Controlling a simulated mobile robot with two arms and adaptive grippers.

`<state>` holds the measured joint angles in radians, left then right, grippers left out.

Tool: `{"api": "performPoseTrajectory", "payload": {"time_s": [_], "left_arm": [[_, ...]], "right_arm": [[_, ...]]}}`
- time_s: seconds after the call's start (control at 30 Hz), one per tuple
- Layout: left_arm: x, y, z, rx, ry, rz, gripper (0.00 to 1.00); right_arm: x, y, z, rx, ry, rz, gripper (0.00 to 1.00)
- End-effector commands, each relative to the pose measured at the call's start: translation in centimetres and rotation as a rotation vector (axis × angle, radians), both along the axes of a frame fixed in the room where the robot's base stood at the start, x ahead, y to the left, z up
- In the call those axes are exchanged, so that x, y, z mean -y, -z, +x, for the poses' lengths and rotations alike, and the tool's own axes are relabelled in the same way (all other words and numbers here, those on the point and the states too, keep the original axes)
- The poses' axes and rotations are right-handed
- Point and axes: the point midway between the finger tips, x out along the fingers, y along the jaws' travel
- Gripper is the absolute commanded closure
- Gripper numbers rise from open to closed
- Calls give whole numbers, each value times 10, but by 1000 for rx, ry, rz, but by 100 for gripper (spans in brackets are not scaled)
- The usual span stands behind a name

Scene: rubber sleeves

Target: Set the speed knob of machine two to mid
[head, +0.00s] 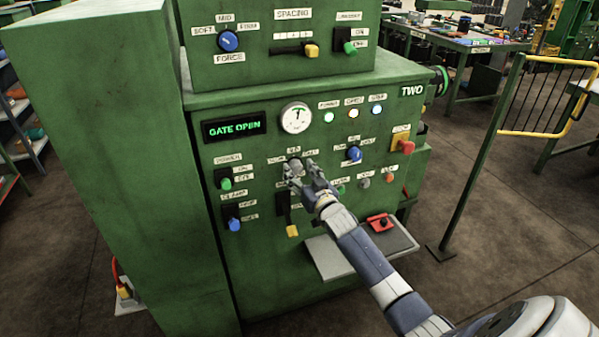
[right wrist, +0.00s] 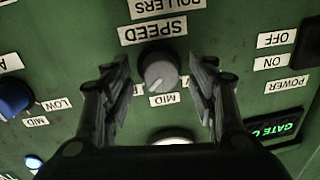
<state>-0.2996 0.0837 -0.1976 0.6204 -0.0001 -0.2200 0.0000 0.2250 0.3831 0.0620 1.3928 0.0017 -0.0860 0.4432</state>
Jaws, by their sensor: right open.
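The grey round speed knob (right wrist: 158,70) sits under the SPEED label (right wrist: 153,33) in the right wrist view, which shows the panel upside down. Its white pointer mark points down and left in that picture, a little left of the MID label (right wrist: 163,100). My right gripper (head: 308,172) is at the front panel of machine two (head: 270,145). In the right wrist view my right gripper (right wrist: 160,90) is open, one finger on each side of the knob, with gaps showing. The fingers cover the labels beside the knob. My left gripper is out of view.
Near the hand are a blue knob (head: 354,154), a yellow-ended lever (head: 292,231) and a red button (head: 407,147). A lit GATE OPEN display (head: 235,129) and a round gauge (head: 296,117) sit above. A tray (head: 335,258) juts out below. A yellow gate (head: 514,95) stands right.

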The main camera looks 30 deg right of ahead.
Motion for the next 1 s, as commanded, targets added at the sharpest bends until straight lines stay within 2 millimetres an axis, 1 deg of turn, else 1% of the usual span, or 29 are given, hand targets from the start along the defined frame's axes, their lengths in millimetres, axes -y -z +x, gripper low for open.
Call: {"api": "performPoseTrajectory", "payload": {"time_s": [0.1,0.37,0.47,0.5,0.57,0.6,0.83,1.0], "left_arm": [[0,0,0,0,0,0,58],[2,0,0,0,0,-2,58],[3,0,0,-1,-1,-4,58],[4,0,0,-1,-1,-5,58],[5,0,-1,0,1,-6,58],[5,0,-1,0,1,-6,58],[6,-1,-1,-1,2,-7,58],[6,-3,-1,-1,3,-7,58]], "right_arm": [[1,0,4,0,0,-1,47],[1,0,5,-1,0,-1,47],[1,0,5,-1,0,-1,67],[1,0,5,-1,0,-1,76],[1,0,4,-1,0,-1,90],[1,0,4,-1,0,-1,92],[1,0,4,-3,0,-10,92],[1,-1,4,-14,-1,-54,92]]}}
